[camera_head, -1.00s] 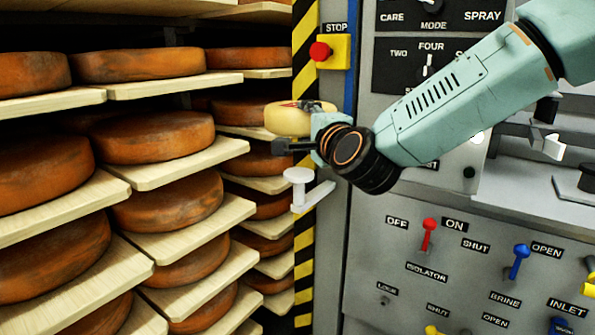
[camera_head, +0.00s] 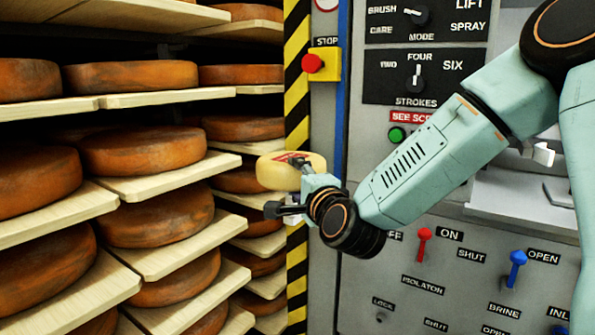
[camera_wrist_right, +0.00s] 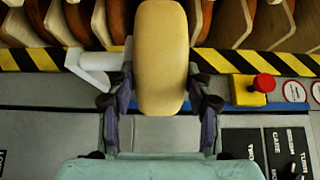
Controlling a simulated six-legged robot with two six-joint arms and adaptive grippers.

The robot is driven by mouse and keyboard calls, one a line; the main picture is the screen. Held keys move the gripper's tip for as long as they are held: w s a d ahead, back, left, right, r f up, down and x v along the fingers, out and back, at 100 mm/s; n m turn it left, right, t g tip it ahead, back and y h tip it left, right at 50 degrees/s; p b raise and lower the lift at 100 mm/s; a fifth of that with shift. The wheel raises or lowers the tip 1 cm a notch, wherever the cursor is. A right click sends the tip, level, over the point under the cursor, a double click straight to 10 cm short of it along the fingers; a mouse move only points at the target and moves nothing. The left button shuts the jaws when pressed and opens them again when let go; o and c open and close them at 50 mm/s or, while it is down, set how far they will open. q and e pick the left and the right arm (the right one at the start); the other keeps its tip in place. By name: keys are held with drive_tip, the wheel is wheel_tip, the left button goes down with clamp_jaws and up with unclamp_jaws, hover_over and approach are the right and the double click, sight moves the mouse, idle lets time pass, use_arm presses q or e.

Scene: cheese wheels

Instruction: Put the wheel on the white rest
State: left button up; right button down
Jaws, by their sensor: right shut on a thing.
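A small pale yellow cheese wheel (camera_head: 280,175) with a red mark on its top is held in my right gripper (camera_head: 292,188), in front of the striped post. In the right wrist view the wheel (camera_wrist_right: 160,50) stands edge-on between the two fingers of the gripper (camera_wrist_right: 160,85), which are shut on it. The white rest (camera_wrist_right: 92,66) shows in the wrist view just left of the wheel, by the left finger. In the head view the rest is mostly hidden by the gripper and wheel; I cannot tell whether the wheel touches it. My left gripper is not in view.
Shelves with several brown cheese wheels (camera_head: 143,150) fill the left. A striped post (camera_head: 297,110) and a red stop button (camera_head: 313,64) on a yellow box are close to the gripper. A grey control panel (camera_head: 400,215) with switches lies behind my right arm.

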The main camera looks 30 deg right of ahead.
drive_tip(key=shift+w+d+f, duration=0.1)
drive_tip(key=shift+a+r, duration=0.2)
drive_tip(key=shift+f, duration=0.15)
drive_tip(key=c, duration=0.6)
unclamp_jaws()
drive_tip(key=shift+s+f, duration=0.15)
drive_tip(key=shift+s, duration=0.05)
drive_tip(key=shift+o, duration=0.2)
